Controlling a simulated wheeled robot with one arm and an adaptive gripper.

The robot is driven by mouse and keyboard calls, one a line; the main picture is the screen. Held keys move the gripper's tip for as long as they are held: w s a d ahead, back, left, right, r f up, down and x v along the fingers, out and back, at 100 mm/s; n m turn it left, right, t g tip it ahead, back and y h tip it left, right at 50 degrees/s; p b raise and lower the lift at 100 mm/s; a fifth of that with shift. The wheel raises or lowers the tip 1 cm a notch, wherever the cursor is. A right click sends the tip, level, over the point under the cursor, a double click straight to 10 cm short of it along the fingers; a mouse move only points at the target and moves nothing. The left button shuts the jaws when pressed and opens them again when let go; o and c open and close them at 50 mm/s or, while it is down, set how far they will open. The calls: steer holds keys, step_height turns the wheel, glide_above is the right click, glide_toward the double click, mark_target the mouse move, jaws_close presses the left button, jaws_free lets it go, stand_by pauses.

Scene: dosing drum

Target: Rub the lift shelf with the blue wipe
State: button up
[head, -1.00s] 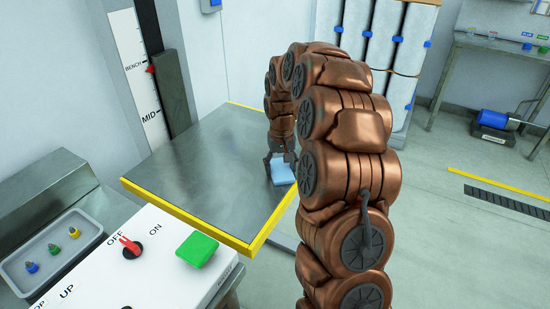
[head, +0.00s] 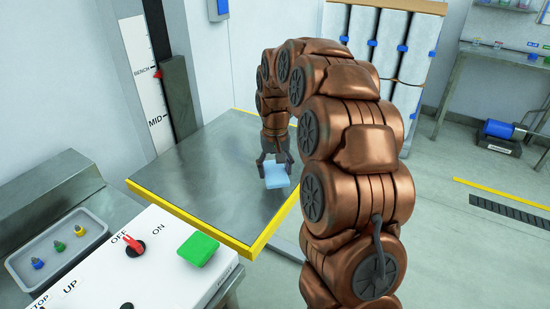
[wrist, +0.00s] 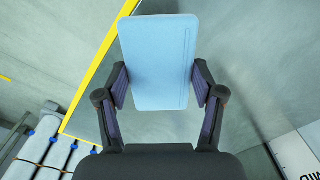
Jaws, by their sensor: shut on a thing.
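The lift shelf (head: 205,190) is a flat grey metal plate with yellow edges, level beside the scale on the wall. My gripper (head: 275,165) hangs down over its right part and is shut on the blue wipe (head: 276,177). In the wrist view the light blue wipe (wrist: 158,62) sits between the two fingers (wrist: 159,95), with the shelf surface (wrist: 235,110) behind it. I cannot tell whether the wipe touches the shelf.
A white control panel (head: 165,265) with a red switch (head: 134,244) and a green button (head: 198,249) stands in front of the shelf. A grey tray (head: 58,248) with several small coloured items lies at left. Wrapped cylinders (head: 385,45) stand behind my arm.

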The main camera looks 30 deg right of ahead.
steer(key=shift+r+p, duration=0.35)
steer(key=shift+r, duration=1.45)
